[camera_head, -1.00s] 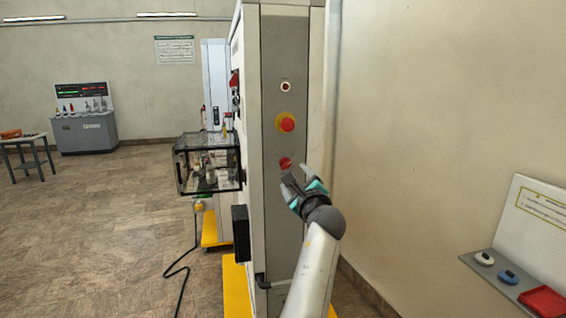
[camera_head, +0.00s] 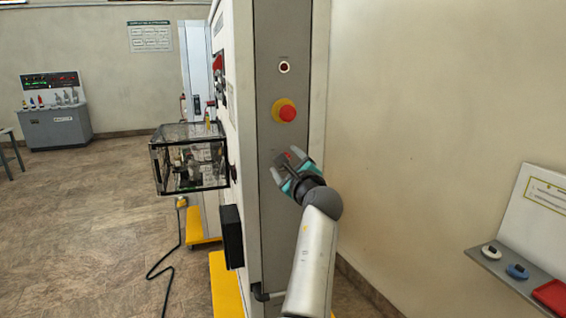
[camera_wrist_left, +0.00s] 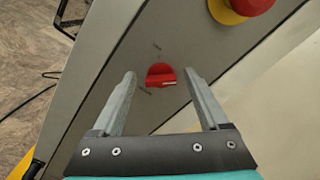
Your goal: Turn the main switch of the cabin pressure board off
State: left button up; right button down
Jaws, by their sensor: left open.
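The grey side panel (camera_head: 266,215) of the tall cabinet faces me in the head view. Its red rotary switch (camera_wrist_left: 161,76) shows clearly in the left wrist view, framed between two open fingers. In the head view the switch is mostly hidden behind my left gripper (camera_head: 289,165), which is at the panel just in front of it. My left gripper is open and holds nothing. Whether the fingers touch the switch or panel, I cannot tell. My right gripper is in no view.
A red mushroom button on a yellow base (camera_head: 286,112) sits just above the switch, with a small dark red lamp (camera_head: 284,67) higher up. A glass box (camera_head: 188,158) juts out left of the cabinet. A wall (camera_head: 430,110) stands to the right.

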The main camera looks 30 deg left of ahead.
pick_arm(q)
jog(key=shift+d, duration=0.1)
jog(key=shift+c, duration=0.3)
grip_shut()
